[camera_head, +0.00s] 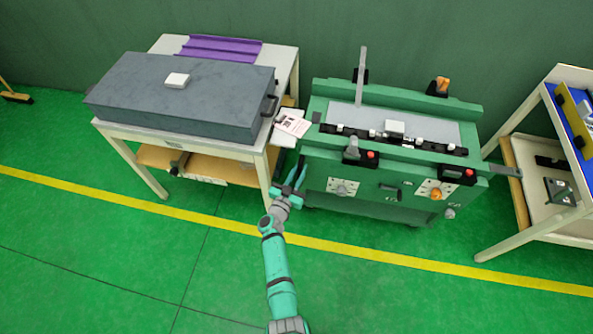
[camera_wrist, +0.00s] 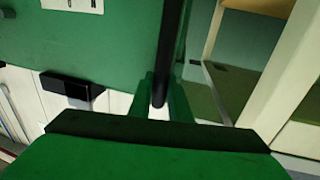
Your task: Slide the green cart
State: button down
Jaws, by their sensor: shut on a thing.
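The green cart (camera_head: 393,150) is a green machine with a grey top, knobs and red buttons, standing by the back wall. My gripper (camera_head: 298,172) is at its left side, low by the front corner. In the wrist view my gripper (camera_wrist: 162,100) is shut on a dark upright bar (camera_wrist: 170,45), one finger on each side. The bar runs up in front of the cart's green panel (camera_wrist: 110,45) and seems to be its handle. The head view is too small to show this grip clearly.
A table (camera_head: 152,179) with a dark grey case (camera_head: 185,95) and a purple tray (camera_head: 222,49) stands close on the left. A shelf unit (camera_head: 540,235) stands on the right. The green floor (camera_head: 400,300) in front is clear, crossed by a yellow line.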

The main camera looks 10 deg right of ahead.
jog(key=shift+w+a, duration=0.1)
jog(key=shift+a, duration=0.3)
jog(key=c, duration=1.6)
grip_release()
jog(key=shift+c, duration=0.2)
jog(key=shift+d, duration=0.1)
jog(key=v, duration=1.1)
jog(key=shift+d, duration=0.15)
jog(key=s+r+n+t+y, duration=0.1)
jog(key=s+r+n+y, duration=0.2)
jog(key=s, duration=0.8)
jog(key=s+r+n+t+y, duration=0.1)
jog(key=s+r+t+y, duration=0.3)
jog(key=s, duration=0.7)
jog(key=s+a+r+n+g+y, duration=0.2)
jog(key=s+r+g, duration=0.3)
jog(key=s+r, duration=1)
jog(key=v, duration=0.2)
jog(key=shift+s+a+f, duration=0.15)
jog(key=shift+s, duration=0.25)
